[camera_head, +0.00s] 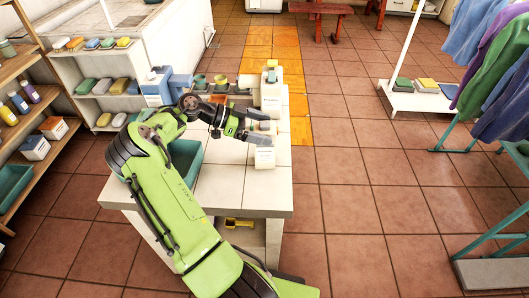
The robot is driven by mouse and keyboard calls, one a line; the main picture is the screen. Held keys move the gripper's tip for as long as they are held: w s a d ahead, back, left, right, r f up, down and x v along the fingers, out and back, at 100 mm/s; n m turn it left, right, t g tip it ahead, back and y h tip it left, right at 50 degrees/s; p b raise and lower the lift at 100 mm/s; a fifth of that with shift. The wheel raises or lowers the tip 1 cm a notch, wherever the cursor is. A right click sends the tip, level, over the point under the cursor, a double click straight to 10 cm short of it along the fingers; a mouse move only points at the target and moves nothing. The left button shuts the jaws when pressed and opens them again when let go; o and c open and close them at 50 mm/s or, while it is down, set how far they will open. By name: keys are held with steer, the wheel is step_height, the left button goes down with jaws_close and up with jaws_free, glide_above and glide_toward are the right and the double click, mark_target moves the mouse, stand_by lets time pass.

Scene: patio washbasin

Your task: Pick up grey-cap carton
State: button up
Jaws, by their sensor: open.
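A small white carton (265,158) with a printed label stands on the pale tiled counter (250,192), near its right edge. Its top is partly hidden by my gripper, so I cannot clearly see its cap. My gripper (267,128) reaches in from the left, open, with its fingers pointing right at the carton's upper end. I cannot tell whether the fingers touch it. A taller white container (271,93) with a light top stands just behind my gripper.
A teal basin (186,160) is set in the counter, partly behind my arm. Shelves (54,75) stand left and a clothes rack (480,150) right.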

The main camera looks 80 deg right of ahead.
mark_target(271, 131)
steer(key=b+x, duration=0.1)
steer(key=x, duration=0.2)
steer(key=shift+f, duration=0.1)
steer(key=shift+c, duration=0.2)
steer(key=c, duration=1.3)
steer(key=shift+o, duration=0.2)
